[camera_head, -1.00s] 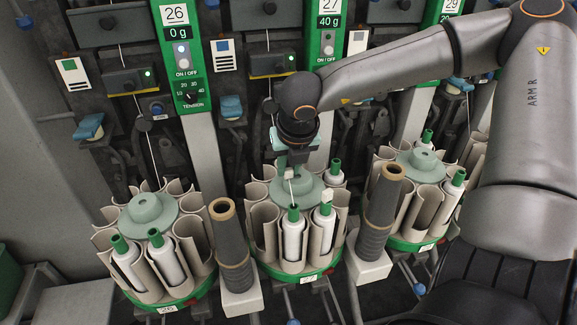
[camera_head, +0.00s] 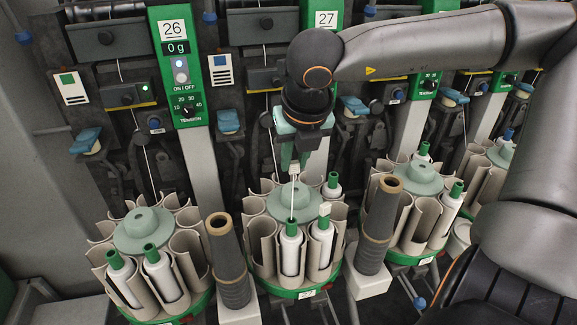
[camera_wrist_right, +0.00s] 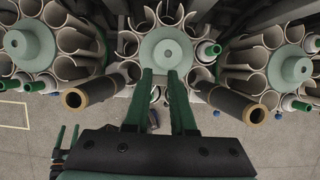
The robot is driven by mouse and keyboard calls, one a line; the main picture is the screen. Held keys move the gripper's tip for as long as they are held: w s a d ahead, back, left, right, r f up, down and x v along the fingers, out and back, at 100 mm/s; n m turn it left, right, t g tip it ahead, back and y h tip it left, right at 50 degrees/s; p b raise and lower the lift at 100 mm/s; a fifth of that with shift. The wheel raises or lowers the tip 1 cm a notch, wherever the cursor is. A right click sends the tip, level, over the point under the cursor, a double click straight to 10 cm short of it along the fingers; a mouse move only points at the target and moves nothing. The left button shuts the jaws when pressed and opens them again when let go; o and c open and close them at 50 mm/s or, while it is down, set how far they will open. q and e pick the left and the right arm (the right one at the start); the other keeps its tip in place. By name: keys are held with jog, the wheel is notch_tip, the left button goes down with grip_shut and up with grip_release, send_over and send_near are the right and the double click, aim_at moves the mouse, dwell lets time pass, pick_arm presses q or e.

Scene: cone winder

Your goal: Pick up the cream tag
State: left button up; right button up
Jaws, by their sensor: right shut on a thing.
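My right gripper (camera_head: 294,166) is shut on a small cream tag (camera_head: 294,169), held above the front of the round magazine at station 27. A pale thread runs from this tag down to the white bobbin (camera_head: 290,250) with a green top in a front pocket. A second cream tag (camera_head: 325,209) sits at the top of the neighbouring bobbin. In the right wrist view the right gripper's fingers (camera_wrist_right: 165,75) reach toward the magazine's pale green hub (camera_wrist_right: 168,50); the held tag cannot be made out there. My left gripper (camera_wrist_right: 68,134) shows small at lower left, its fingers apart.
Dark tubes with tan rims stand left (camera_head: 228,260) and right (camera_head: 379,225) of the magazine. Neighbouring magazines flank it at left (camera_head: 143,230) and right (camera_head: 416,180). Winder panels rise close behind the gripper. Open floor (camera_wrist_right: 225,140) shows in the wrist view.

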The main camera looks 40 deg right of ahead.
jog(key=s+a+r, duration=0.4)
jog(key=s+r, duration=0.3)
jog(key=s, duration=0.1)
jog(key=shift+s+r+p, duration=0.35)
jog(key=shift+s+r, duration=0.05)
dwell(0.3)
jog(key=shift+d, duration=0.1)
